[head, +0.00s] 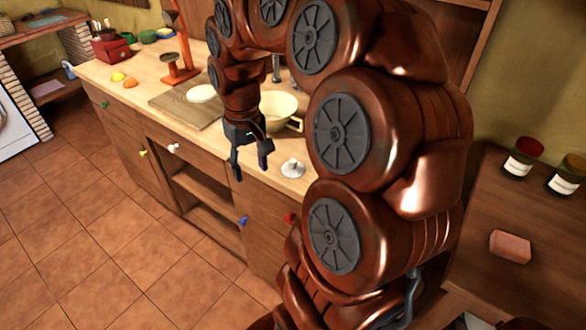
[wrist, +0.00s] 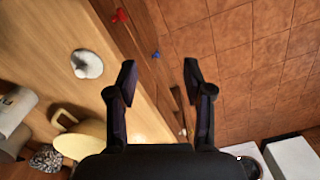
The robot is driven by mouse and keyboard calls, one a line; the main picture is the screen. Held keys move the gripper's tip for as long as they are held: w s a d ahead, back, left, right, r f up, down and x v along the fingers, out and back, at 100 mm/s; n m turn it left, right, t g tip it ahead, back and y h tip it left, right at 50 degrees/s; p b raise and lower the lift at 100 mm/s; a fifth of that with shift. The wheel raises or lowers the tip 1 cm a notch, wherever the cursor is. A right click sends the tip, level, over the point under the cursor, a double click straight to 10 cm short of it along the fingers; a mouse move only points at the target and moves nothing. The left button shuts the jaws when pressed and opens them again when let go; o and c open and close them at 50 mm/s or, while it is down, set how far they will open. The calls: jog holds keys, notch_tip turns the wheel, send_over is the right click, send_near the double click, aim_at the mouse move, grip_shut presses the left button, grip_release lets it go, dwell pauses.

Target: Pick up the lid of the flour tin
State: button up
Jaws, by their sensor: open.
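A small white round lid with a grey knob (head: 293,170) lies flat on the wooden counter near its front edge; it also shows in the wrist view (wrist: 87,64), left of the fingers. I cannot read any label on it, and I cannot tell which container is the flour tin. My gripper (head: 251,166) is open and empty, pointing down. It is left of the lid in the head view, apart from it. In the wrist view the open fingers (wrist: 159,72) are over the counter's front edge and the floor.
A cream bowl-like vessel (head: 280,106) stands behind my gripper. A cutting board (head: 180,104) with a white round thing (head: 201,93) lies further left, near an orange stand (head: 180,72). Labelled jars (head: 523,158) and a pink block (head: 510,246) are at the right. Tiled floor lies in front.

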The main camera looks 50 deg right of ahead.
aim_at(293, 160)
jog(key=d+m, duration=0.1)
jog(key=d, duration=0.4)
jog(key=w+d+f+m, duration=0.1)
jog(key=d, duration=0.4)
jog(key=d+f+m, duration=0.1)
jog(key=d, duration=0.4)
jog(key=shift+w+d+f, duration=0.15)
jog(key=shift+d+f, duration=0.2)
jog(key=shift+f, duration=0.5)
jog(key=shift+f+p, duration=0.95)
jog(key=shift+f, duration=2.35)
jog(key=shift+c, duration=0.4)
grip_shut()
